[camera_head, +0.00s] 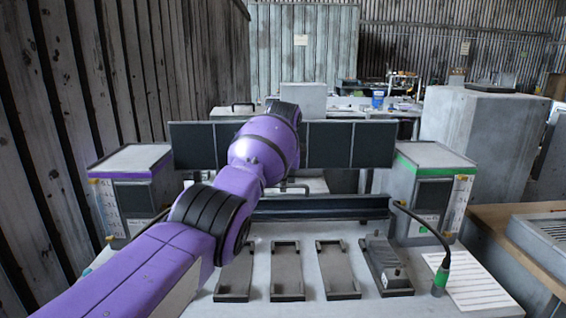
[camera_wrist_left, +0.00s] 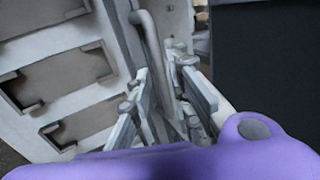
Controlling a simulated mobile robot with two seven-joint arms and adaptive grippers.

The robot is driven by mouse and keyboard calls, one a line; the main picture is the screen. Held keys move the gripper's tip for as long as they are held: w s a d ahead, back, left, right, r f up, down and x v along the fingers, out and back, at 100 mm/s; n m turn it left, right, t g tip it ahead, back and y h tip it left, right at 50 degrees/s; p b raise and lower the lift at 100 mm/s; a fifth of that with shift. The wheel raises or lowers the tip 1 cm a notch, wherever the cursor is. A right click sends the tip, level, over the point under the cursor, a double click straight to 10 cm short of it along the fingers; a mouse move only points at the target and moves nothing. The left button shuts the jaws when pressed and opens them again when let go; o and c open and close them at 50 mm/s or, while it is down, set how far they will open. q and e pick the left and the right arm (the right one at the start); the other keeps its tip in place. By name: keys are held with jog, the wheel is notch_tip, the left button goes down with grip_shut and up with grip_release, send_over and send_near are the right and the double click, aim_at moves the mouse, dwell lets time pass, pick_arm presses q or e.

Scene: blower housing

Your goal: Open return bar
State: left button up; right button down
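A long dark bar (camera_head: 335,206), likely the return bar, crosses the back of the grey bench and looks lowered. A bent grey metal handle (camera_head: 298,186) shows just above it, and in the left wrist view the handle (camera_wrist_left: 151,38) runs down between my fingers. My left gripper (camera_wrist_left: 162,72) has its fingers apart, one on each side of the handle; I cannot tell whether either touches it. In the head view my purple left arm hides that gripper. My right gripper is in neither view.
Several flat metal fixtures (camera_head: 287,271) lie in a row on the bench. A purple-trimmed box (camera_head: 130,160) stands left, a green-trimmed box (camera_head: 436,158) right. Dark panels (camera_head: 350,144) stand behind the bar. A cable with a green-ended connector (camera_head: 441,275) hangs at right.

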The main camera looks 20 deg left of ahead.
pick_arm(q)
jog(key=v, duration=0.9)
jog(key=shift+r, duration=0.35)
jog(key=shift+s, duration=0.1)
jog(key=shift+f, duration=0.1)
